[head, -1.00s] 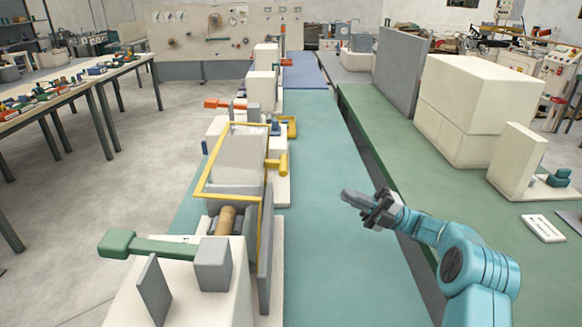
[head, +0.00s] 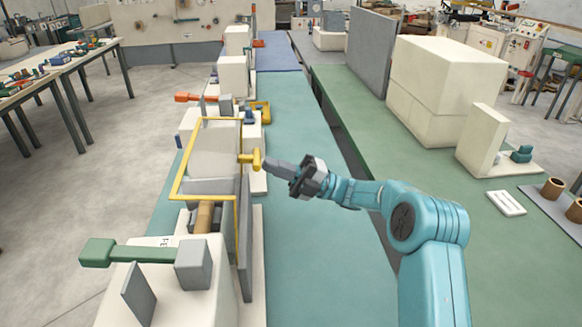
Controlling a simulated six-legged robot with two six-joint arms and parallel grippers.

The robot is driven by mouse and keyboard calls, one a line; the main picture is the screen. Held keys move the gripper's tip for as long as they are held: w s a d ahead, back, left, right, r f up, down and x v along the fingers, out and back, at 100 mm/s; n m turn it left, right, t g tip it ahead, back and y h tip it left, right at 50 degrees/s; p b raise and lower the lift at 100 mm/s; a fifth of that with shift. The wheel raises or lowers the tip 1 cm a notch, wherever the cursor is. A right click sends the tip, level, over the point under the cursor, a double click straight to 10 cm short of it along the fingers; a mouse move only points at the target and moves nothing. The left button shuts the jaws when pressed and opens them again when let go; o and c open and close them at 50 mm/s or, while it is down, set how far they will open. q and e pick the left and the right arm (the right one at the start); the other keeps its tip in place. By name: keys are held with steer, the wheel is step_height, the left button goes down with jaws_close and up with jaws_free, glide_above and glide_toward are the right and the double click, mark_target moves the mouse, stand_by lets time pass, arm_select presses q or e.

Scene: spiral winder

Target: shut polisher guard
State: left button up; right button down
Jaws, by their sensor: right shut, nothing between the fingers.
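The polisher guard, a yellow frame (head: 186,160) with a greyish panel, stands raised and tilted on the bench machine at left of centre. A yellow handle (head: 256,159) sticks out from its right side. A tan roller (head: 203,216) shows uncovered below the frame. My right gripper (head: 275,168) is shut and empty, its tip just right of the handle. In this view I cannot tell whether it touches the handle. My left gripper is not in view.
A green lever (head: 140,253) and grey blocks (head: 193,263) are on the near machine. An orange-red lever (head: 195,98) is behind the guard. The teal bench strip (head: 300,250) to the right is clear. A large cream cabinet (head: 440,85) stands at right.

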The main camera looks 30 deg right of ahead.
mark_target(225, 153)
steer(key=shift+w+a, duration=0.15)
steer(key=shift+w, duration=0.05)
steer(key=shift+r, duration=0.1)
steer(key=a+r+h, duration=0.1)
steer(key=w+a+r+g+h, duration=0.1)
steer(key=a, duration=0.1)
steer(key=w+a+r+g+h, duration=0.1)
steer(key=a+h, duration=0.1)
steer(key=shift+w+a+p, duration=0.15)
steer(key=shift+w+p, duration=0.05)
steer(key=shift+p, duration=0.15)
steer(key=w+a+h+p, duration=0.1)
steer(key=a+p, duration=0.1)
steer(key=w+a+g+h+p, duration=0.1)
steer(key=a+p, duration=0.1)
steer(key=w+a+g+h+p, duration=0.1)
steer(key=a+h+p, duration=0.1)
steer(key=p, duration=0.1)
steer(key=shift+r, duration=0.25)
steer(key=w+a+f, duration=0.5)
steer(key=a+f, duration=0.5)
steer(key=shift+a, duration=0.25)
